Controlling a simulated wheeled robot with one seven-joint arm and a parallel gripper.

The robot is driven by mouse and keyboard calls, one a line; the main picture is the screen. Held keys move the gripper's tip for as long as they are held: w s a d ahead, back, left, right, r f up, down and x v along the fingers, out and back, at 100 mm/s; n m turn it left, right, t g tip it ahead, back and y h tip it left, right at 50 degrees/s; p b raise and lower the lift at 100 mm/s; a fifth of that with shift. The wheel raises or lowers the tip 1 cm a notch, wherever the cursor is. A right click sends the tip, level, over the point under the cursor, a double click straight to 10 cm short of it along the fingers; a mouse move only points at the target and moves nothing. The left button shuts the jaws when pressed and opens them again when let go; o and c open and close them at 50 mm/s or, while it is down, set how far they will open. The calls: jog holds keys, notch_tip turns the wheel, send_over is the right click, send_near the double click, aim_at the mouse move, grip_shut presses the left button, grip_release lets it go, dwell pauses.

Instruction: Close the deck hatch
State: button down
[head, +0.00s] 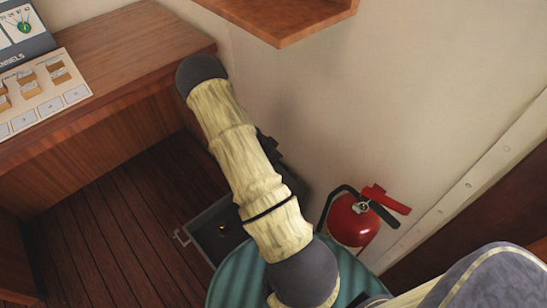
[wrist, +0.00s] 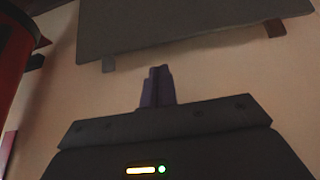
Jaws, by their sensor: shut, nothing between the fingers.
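The deck hatch (head: 207,222) shows in part on the plank floor in the head view, as a grey frame around a dark recess. A small brass-coloured piece sits inside it and a pale bracket sticks out at its left edge. My arm covers its right side, so I cannot tell how its lid stands there. In the wrist view a dark grey panel (wrist: 190,30) with small tabs at its lower edge fills the top; it may be the lid. My gripper (wrist: 157,72) is shut and empty, below and apart from that panel in the picture. In the head view my arm mostly hides it.
A red fire extinguisher (head: 352,222) stands by the cream wall, right of my arm. A teal round-topped object (head: 232,277) is at the bottom. A wooden desk (head: 120,70) with a control panel (head: 40,95) is at the left. A wooden shelf (head: 285,22) juts out above. Floor planks (head: 100,240) at left are clear.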

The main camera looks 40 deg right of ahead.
jog(key=b+x, duration=0.2)
jog(key=x, duration=0.5)
jog(key=shift+f, duration=0.25)
jog(key=shift+a, duration=0.1)
